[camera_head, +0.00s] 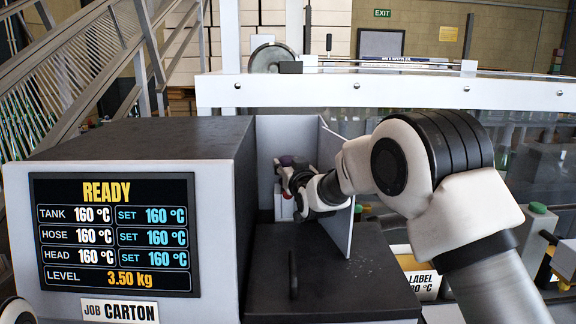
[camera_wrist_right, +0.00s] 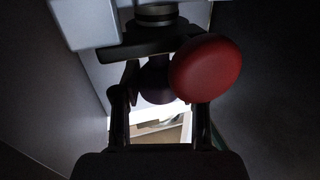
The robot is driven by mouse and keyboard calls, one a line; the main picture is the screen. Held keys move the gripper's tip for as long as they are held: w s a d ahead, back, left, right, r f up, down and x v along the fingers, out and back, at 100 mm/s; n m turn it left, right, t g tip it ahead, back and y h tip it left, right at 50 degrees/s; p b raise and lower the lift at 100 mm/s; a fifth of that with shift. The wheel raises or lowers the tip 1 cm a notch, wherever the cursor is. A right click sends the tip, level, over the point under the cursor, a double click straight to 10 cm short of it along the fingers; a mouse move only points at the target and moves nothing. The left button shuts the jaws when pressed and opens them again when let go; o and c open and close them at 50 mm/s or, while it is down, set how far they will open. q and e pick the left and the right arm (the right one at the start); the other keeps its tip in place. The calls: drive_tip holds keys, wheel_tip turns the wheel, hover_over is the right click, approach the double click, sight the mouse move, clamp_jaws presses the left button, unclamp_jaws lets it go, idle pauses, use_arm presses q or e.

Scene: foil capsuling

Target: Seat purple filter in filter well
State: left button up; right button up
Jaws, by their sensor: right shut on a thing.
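The purple filter (camera_head: 287,160) shows as a small purple patch at my right gripper (camera_head: 288,181), inside the open bay of the grey machine. In the right wrist view the dark purple filter (camera_wrist_right: 157,82) is between the fingers of my right gripper (camera_wrist_right: 158,108), which is shut on it. Its upper end is close under a dark plate and a round metal collar (camera_wrist_right: 155,14). I cannot tell whether they touch. The filter well is not clearly identifiable. My left gripper is not in view.
A red round knob (camera_wrist_right: 205,67) stands right beside the filter, close to the right finger. Bay walls (camera_head: 338,190) rise close on either side of my right gripper. The machine's dark lid (camera_head: 320,270) with a handle lies in front. A display (camera_head: 115,235) reads READY.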

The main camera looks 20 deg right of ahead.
drive_tip(key=shift+f+b, duration=0.55)
drive_tip(key=shift+f, duration=0.2)
drive_tip(key=o, duration=1.3)
drive_tip(key=shift+s, duration=0.15)
drive_tip(key=s, duration=1.1)
drive_tip(key=shift+s+a, duration=0.1)
drive_tip(key=shift+s, duration=0.25)
drive_tip(key=shift+f, duration=0.1)
